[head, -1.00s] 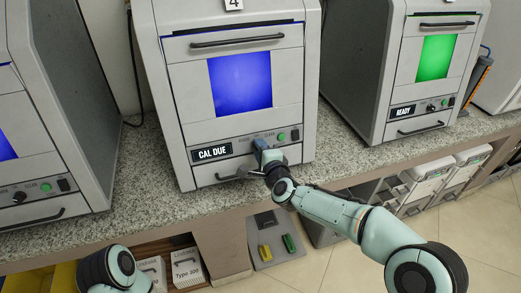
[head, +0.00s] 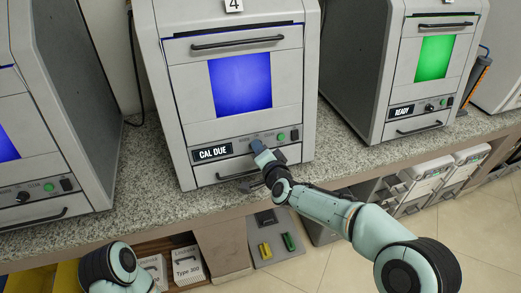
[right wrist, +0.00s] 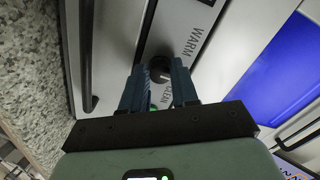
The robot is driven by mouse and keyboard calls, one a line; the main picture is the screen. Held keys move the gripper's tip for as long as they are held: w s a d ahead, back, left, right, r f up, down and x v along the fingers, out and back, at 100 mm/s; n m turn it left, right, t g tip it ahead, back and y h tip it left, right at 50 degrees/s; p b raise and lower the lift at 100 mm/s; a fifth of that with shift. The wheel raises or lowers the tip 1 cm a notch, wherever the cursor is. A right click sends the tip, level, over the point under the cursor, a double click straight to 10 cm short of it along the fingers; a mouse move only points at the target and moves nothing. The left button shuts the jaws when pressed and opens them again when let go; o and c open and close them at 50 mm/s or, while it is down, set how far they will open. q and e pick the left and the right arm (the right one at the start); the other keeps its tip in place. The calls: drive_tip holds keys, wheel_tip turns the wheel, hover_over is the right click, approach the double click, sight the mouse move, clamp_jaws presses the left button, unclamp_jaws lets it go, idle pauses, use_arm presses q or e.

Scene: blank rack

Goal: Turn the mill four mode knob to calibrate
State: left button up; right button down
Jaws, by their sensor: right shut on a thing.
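Mill four (head: 181,112) is the middle grey machine, with a "4" label, a blue-lit window and a display (head: 212,153) reading "CAL DUE". My right gripper (head: 257,146) is at its lower front panel, between the display and the green button. In the right wrist view, the dark round mode knob (right wrist: 160,66) sits between the two blue fingertips of my right gripper (right wrist: 160,80), which is shut on it. The words "WARM" and "CLEAN" show beside the knob. The fingers hide part of it, and I cannot read its exact setting. My left gripper is out of view; only my left arm shows.
A mill reading "READY" (head: 402,111) with a green window stands at the right; another mill (head: 88,110) stands at the left. Mill four's lower handle (head: 238,173) is just below my gripper. The speckled worktop (head: 140,190) is clear between the machines.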

idle(0.4)
drive_tip(key=c, duration=0.9)
unclamp_jaws()
drive_tip(key=shift+o, duration=0.2)
drive_tip(key=v, duration=1.3)
drive_tip(key=shift+s+b, duration=0.15)
drive_tip(key=shift+b, duration=0.3)
drive_tip(key=shift+d, duration=0.15)
